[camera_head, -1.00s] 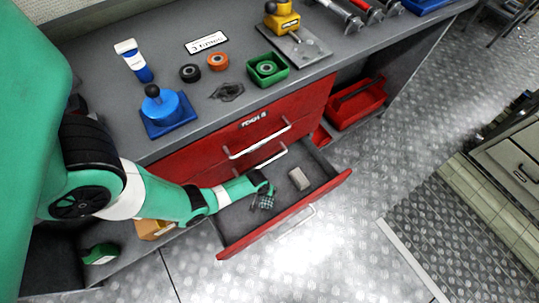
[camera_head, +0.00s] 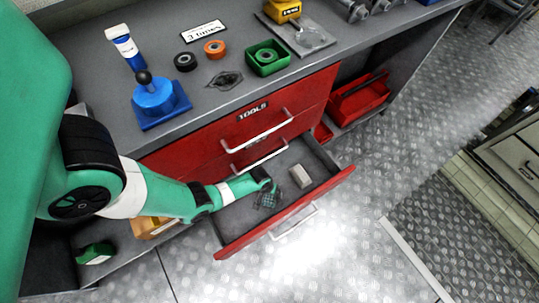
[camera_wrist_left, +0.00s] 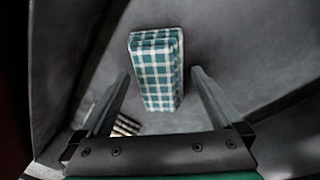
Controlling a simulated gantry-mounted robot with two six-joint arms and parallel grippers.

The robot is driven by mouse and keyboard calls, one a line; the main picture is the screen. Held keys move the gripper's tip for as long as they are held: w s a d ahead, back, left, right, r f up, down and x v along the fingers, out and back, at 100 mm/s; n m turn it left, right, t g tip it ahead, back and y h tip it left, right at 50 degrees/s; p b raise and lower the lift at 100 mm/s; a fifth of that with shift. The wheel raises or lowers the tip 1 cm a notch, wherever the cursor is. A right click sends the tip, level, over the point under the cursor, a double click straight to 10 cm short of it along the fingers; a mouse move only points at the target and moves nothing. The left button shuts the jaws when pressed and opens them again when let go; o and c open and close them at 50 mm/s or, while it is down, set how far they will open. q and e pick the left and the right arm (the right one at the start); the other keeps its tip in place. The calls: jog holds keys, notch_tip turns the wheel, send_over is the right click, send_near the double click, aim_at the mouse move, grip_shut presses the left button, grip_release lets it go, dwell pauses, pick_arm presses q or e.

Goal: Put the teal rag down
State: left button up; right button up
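The teal rag (camera_wrist_left: 157,68) is a folded teal-and-white checked block in the left wrist view. It lies in the open red drawer (camera_head: 283,227), and its checked cloth also shows at the gripper in the head view (camera_head: 267,199). My left gripper (camera_wrist_left: 159,75) is inside the drawer, its two fingers spread on either side of the rag with narrow gaps visible. I cannot tell how far the fingertips are above the drawer floor. My right gripper is in neither view.
A pale block (camera_head: 300,176) lies in the drawer to the right of the rag. A small striped item (camera_wrist_left: 125,125) shows by the left finger. The grey bench top holds a blue-based device (camera_head: 158,100) and green tray (camera_head: 267,58).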

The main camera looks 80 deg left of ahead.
pick_arm(q)
jog(key=shift+r, duration=0.15)
notch_tip(320, 180, up, 12)
jog(key=s+p, duration=0.2)
jog(key=p, duration=1)
jog(key=shift+d, duration=0.2)
jog(key=shift+w, duration=0.1)
